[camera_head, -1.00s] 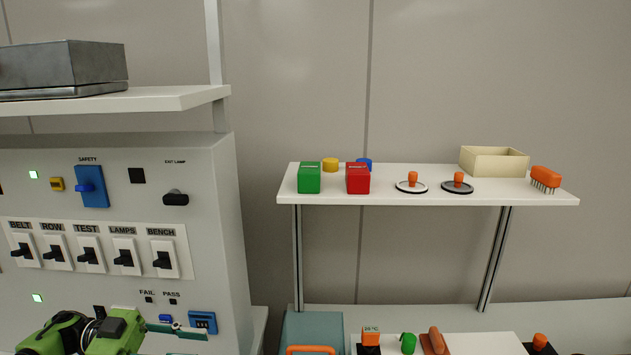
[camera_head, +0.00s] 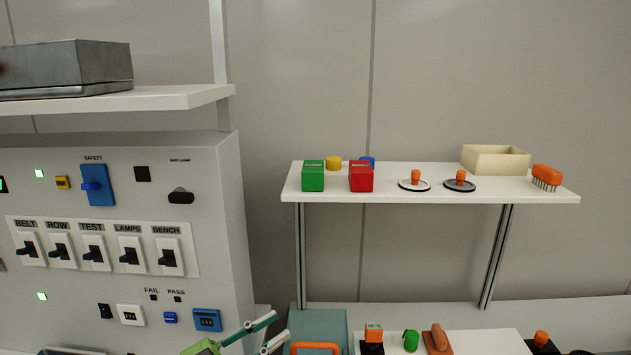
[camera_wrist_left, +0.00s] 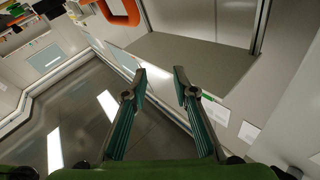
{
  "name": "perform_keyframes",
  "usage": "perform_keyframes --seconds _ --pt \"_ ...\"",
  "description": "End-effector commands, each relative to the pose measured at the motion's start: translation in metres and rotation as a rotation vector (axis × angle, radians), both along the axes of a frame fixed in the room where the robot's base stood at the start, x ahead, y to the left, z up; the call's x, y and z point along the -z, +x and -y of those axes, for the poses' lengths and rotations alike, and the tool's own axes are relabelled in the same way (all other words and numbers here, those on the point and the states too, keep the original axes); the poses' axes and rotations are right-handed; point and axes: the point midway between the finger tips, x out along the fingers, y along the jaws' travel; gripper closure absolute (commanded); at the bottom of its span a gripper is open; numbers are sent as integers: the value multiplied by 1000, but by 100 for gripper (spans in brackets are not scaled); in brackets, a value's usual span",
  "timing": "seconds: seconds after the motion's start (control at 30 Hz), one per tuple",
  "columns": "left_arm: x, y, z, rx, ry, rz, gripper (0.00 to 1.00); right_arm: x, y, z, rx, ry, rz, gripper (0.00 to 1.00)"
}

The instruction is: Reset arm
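My left gripper (camera_head: 268,332) shows at the bottom of the head view, in front of the right edge of the control panel. In the left wrist view its two green fingers (camera_wrist_left: 161,85) stand apart with nothing between them. It is open and empty, clear of the panel's switches in the head view. My right gripper is not in either current view.
A grey panel (camera_head: 219,256) with several switches stands at left. A white shelf (camera_head: 430,194) at right holds green and red boxes, small discs, a tray and a brush. Below it, a teal case (camera_head: 320,325) with an orange handle (camera_head: 315,348) lies close to the left gripper.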

Motion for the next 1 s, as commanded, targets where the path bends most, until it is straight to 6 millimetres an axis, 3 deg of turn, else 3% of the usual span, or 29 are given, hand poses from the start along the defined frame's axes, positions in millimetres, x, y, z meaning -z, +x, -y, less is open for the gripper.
perform_keyframes --seconds 0.1,0.27,0.53,0.67,0.8,1.0 --pt "13 3 7 -166 -16 -62 74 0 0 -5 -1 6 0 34" --pt "39 1 -2 -384 9 -187 74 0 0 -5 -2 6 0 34" --pt "94 -35 -35 -649 115 -455 74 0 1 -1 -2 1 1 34" --pt "125 -74 -55 -746 197 -623 74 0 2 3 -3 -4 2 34" --pt "159 -134 -78 -820 312 -835 74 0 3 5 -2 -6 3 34" --pt "187 -216 -98 -846 456 -1079 74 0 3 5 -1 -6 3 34"
